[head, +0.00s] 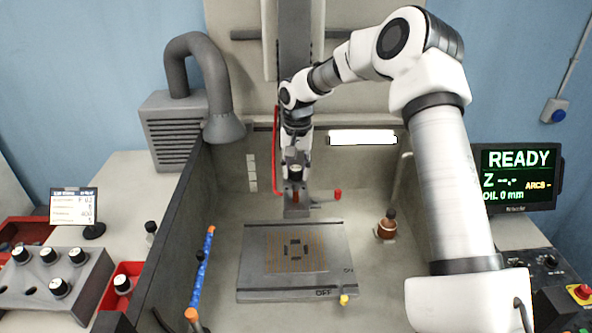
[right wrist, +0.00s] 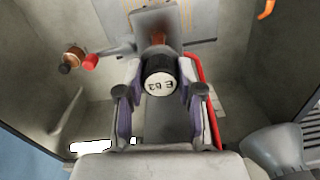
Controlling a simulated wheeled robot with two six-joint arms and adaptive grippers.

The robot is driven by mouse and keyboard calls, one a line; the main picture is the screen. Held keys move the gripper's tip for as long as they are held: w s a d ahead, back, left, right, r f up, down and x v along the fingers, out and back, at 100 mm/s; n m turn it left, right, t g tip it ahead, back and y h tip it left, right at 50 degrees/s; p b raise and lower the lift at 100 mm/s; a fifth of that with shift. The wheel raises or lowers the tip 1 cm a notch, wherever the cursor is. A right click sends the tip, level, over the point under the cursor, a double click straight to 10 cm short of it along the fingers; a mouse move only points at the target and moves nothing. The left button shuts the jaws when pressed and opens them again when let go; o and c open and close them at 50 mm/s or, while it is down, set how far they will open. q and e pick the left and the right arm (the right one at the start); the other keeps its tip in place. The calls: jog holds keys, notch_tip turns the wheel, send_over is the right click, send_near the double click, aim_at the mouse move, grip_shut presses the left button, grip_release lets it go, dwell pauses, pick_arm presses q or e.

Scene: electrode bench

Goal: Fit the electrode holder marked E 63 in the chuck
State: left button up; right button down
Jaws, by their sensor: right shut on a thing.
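The electrode holder marked E 63 (right wrist: 160,83) is black with a white cap, and its mark shows upside down in the right wrist view. My right gripper (right wrist: 152,95) is shut on it, a finger on either side. In the head view the right gripper (head: 296,170) is at the back of the tank. A grey block, which looks like the chuck (head: 297,207), is just below it, with a red-tipped lever (head: 337,194) at its right. Copper shows between holder and block (right wrist: 158,39). I cannot tell whether the holder is seated. My left gripper is not in view.
A grey rack (head: 35,272) with several white-capped holders stands at left, near red bins (head: 22,232). A slotted plate (head: 262,293) lies on the tank floor. A blue and orange hose (head: 202,268) runs along the left wall. A screen (head: 518,178) reads READY.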

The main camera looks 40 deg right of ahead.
aim_at(296, 190)
jog(key=shift+w+d, duration=0.1)
jog(key=shift+f, duration=0.15)
dwell(0.4)
jog(key=shift+f, duration=1.4)
jog(key=shift+f+b, duration=0.25)
jog(key=shift+b, duration=0.1)
jog(key=shift+f, duration=1.15)
jog(key=shift+f, duration=0.15)
jog(key=shift+f+b, duration=0.3)
jog(key=shift+f, duration=0.3)
